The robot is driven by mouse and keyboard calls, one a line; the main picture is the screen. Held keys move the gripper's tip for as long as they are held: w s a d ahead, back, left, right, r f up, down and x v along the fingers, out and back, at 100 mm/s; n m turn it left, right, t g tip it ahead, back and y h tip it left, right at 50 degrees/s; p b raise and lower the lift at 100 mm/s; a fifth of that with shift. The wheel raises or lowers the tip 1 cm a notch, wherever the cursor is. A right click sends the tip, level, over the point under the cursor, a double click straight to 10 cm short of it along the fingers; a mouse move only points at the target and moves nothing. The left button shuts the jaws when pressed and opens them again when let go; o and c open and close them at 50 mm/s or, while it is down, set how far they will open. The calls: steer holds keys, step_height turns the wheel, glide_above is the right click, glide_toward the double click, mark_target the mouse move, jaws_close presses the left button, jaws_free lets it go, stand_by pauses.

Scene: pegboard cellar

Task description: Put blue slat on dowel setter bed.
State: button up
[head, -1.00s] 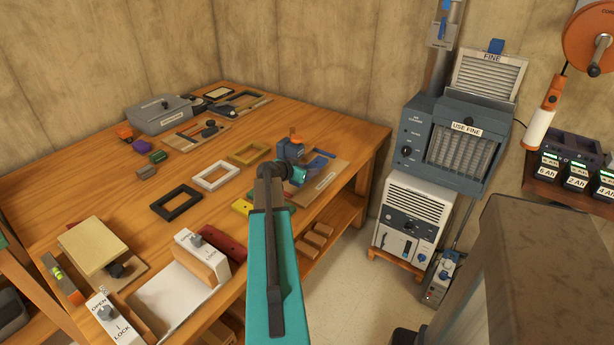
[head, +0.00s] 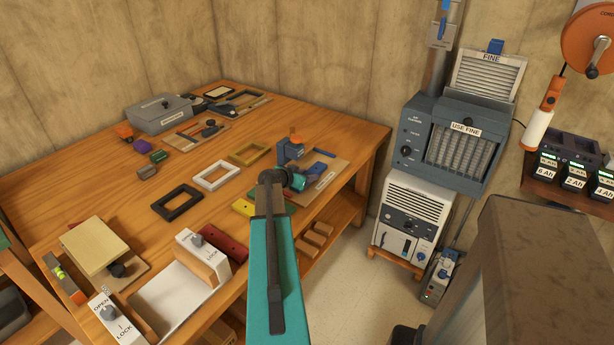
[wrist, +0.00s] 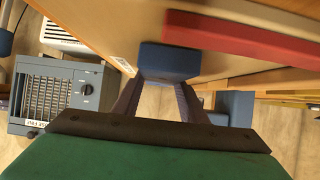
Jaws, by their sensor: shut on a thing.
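In the wrist view my gripper (wrist: 165,84) is shut on the blue slat (wrist: 168,59), whose near end shows as a block between the fingertips. The rest of the slat is hidden behind that end. In the head view my arm and wrist cover the fingers. The dowel setter, with a blue-grey post (head: 291,151) and orange top, stands at the bench's right end. Its pale bed (head: 326,177) carries a label. A dark blue strip shows over the bed just beyond my wrist; I cannot tell whether slat and bed touch.
A red bar (wrist: 240,40) lies close beside the held slat in the wrist view. Yellow (head: 242,207) and red (head: 226,241) slats and black (head: 177,202) and white (head: 216,175) frames lie left of my arm. The air cleaner (head: 455,140) stands right of the bench.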

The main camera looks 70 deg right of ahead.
steer(key=shift+f, duration=0.1)
steer(key=o, duration=1.1)
steer(key=shift+b+v, duration=0.95)
steer(key=shift+v, duration=5.15)
steer(key=shift+s, duration=0.25)
